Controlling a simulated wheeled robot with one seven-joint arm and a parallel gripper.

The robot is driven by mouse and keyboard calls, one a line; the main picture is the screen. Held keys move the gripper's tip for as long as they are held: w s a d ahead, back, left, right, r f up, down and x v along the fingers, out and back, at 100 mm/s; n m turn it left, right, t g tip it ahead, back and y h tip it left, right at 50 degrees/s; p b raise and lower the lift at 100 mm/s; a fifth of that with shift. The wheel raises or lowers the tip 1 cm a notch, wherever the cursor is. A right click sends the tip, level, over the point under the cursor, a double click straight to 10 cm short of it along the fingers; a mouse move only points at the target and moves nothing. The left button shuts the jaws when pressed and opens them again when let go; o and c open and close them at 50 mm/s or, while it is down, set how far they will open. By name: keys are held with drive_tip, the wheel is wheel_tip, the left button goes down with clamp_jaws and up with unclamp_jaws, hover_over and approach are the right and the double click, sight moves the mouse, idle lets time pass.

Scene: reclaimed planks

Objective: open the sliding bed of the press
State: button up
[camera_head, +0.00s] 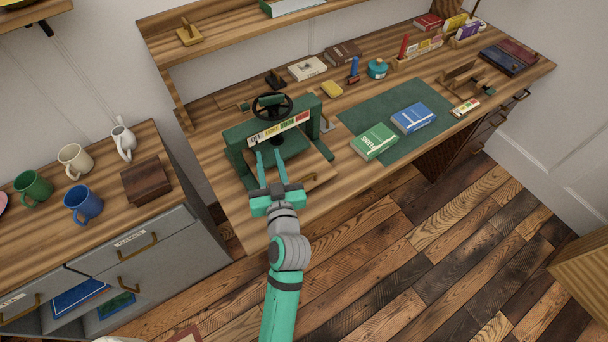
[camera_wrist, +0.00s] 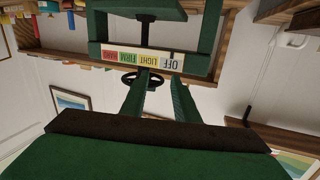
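The press (camera_head: 240,135) stands on the left part of the workbench. It has a green frame, a black handwheel (camera_head: 272,104) on top and a strip (camera_head: 279,129) of coloured labels across its front. Its low front part, with the bed (camera_head: 312,162), is partly hidden behind my gripper. My gripper (camera_head: 269,152) reaches over the front of the press with its two fingers apart and nothing visible between them. I cannot tell whether they touch the press. In the wrist view the frame and label strip (camera_wrist: 143,57) appear upside down beyond the fingertips (camera_wrist: 161,75).
A green mat (camera_head: 385,148) with a green book (camera_head: 374,141) and a blue book (camera_head: 413,118) lies right of the press. A cabinet (camera_head: 165,235) with several mugs stands at the left. A shelf (camera_head: 235,46) runs above the bench. The floor in front is clear.

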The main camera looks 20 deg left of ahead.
drive_tip(key=w+a+r+n+g+y, duration=0.3)
drive_tip(key=a+r+n, duration=0.2)
drive_tip(key=a+n, duration=0.1)
drive_tip(key=n+g+h, duration=1)
drive_tip(key=n+h, duration=0.1)
drive_tip(key=n, duration=0.5)
approach(303, 179)
drive_tip(key=f, duration=0.5)
drive_tip(key=w+f, duration=0.1)
drive_tip(key=f, duration=0.1)
drive_tip(key=shift+a+f, duration=0.2)
drive_tip(key=shift+a, duration=0.15)
clamp_jaws()
